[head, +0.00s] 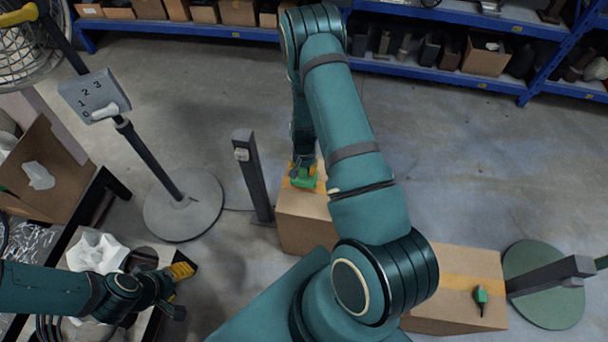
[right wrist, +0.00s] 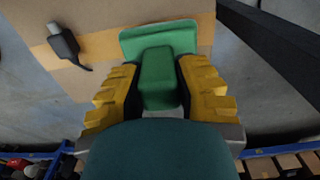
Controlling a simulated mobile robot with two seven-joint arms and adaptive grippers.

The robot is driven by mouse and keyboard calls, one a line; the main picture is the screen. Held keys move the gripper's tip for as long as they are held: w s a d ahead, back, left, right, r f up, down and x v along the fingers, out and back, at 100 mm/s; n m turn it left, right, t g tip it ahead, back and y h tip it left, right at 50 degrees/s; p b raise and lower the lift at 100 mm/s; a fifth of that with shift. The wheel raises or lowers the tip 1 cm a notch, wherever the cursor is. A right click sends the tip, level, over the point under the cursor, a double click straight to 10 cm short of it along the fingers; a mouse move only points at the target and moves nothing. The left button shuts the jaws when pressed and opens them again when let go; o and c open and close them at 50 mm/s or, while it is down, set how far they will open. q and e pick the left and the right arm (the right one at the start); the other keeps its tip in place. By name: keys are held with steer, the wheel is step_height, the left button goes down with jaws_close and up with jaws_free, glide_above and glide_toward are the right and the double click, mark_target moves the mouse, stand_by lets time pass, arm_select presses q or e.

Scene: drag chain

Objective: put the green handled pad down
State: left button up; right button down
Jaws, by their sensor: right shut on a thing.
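The green handled pad (head: 304,182) is at the top of a cardboard box (head: 303,222) with a tape strip, left of the middle in the head view. My right gripper (head: 303,170) is shut on its handle from above. In the right wrist view, the pad's block-shaped handle (right wrist: 158,78) sits between the yellow fingers, and its flat green plate (right wrist: 160,38) lies beyond. The plate is over the box top, but I cannot tell whether it touches. My left gripper (head: 178,290) is empty at the lower left, its fingers apart.
A dark plug with a short cable (right wrist: 63,43) lies on the box top in the right wrist view. A dark post (head: 252,175) stands left of the box. A second box (head: 455,262) bears a green plug (head: 481,296). Blue shelves (head: 440,72) line the back.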

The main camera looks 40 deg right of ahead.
mark_target(304, 174)
steer(key=shift+f+b, duration=0.35)
steer(key=shift+f, duration=1.15)
steer(key=shift+f, duration=0.15)
steer(key=c, duration=0.8)
jaws_free()
step_height(304, 174, up, 12)
steer(key=p, duration=0.3)
steer(key=s+a+r+n+y, duration=0.1)
steer(key=s+a+n, duration=0.2)
steer(key=a, duration=0.6)
steer(key=s+a+r+n+t+y, duration=0.1)
steer(key=s+a+n, duration=0.1)
steer(key=a, duration=0.7)
steer(key=s+a+r+n+y, duration=0.1)
steer(key=s+a+n, duration=0.2)
steer(key=a, duration=0.6)
steer(key=shift+s+a+r+n+t+y, duration=0.1)
steer(key=shift+s+n+t+y, duration=0.1)
steer(key=shift+s, duration=0.15)
steer(key=shift+s+a+n+t+y, duration=0.1)
steer(key=shift+s+y, duration=0.1)
steer(key=shift+s, duration=0.1)
